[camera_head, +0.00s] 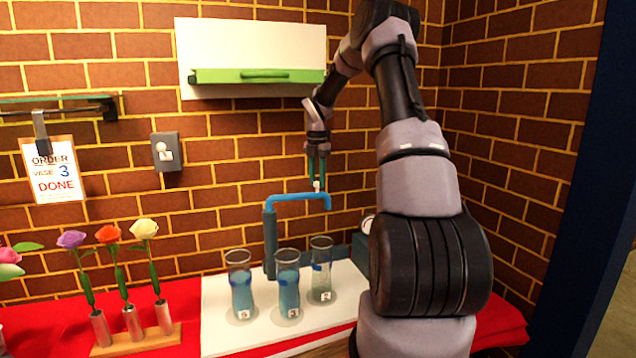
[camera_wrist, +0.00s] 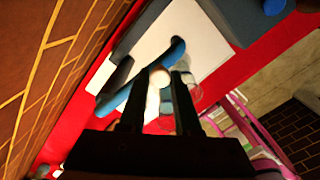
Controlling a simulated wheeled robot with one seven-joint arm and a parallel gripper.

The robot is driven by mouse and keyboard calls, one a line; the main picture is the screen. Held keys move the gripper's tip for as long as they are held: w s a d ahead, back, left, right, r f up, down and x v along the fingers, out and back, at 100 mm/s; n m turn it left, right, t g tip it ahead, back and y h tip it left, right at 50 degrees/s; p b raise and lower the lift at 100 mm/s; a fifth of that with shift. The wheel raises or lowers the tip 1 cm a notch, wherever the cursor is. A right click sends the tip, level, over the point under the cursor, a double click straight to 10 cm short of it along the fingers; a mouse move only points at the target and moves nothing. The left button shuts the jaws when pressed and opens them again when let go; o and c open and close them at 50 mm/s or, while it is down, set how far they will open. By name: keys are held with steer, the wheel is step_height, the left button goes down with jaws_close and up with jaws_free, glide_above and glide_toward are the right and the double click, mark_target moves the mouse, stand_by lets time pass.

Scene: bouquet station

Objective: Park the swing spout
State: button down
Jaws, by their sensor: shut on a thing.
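The blue swing spout (camera_head: 298,196) rises from a dark teal post (camera_head: 270,243) and reaches right in the head view, its bent end above the right-hand glass vase (camera_head: 321,271). A small pale knob (camera_head: 317,186) stands on the spout near that end. My gripper (camera_head: 317,176) points down from above and is shut on the knob. In the wrist view the pale knob (camera_wrist: 159,77) shows between the two dark fingers of my gripper (camera_wrist: 158,92), with the blue spout (camera_wrist: 145,88) running below it.
Two more glass vases, left (camera_head: 241,288) and middle (camera_head: 288,290), stand on the white board (camera_head: 225,335); blue shows in both. A wooden rack (camera_head: 150,342) holds flowers in metal tubes at left. A white cabinet (camera_head: 250,45) hangs above. An order card (camera_head: 55,175) reads "DONE".

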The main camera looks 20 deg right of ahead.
steer(key=shift+w+d+n, duration=0.1)
steer(key=shift+w+n, duration=0.4)
steer(key=shift+w, duration=0.25)
steer(key=c, duration=0.6)
jaws_free()
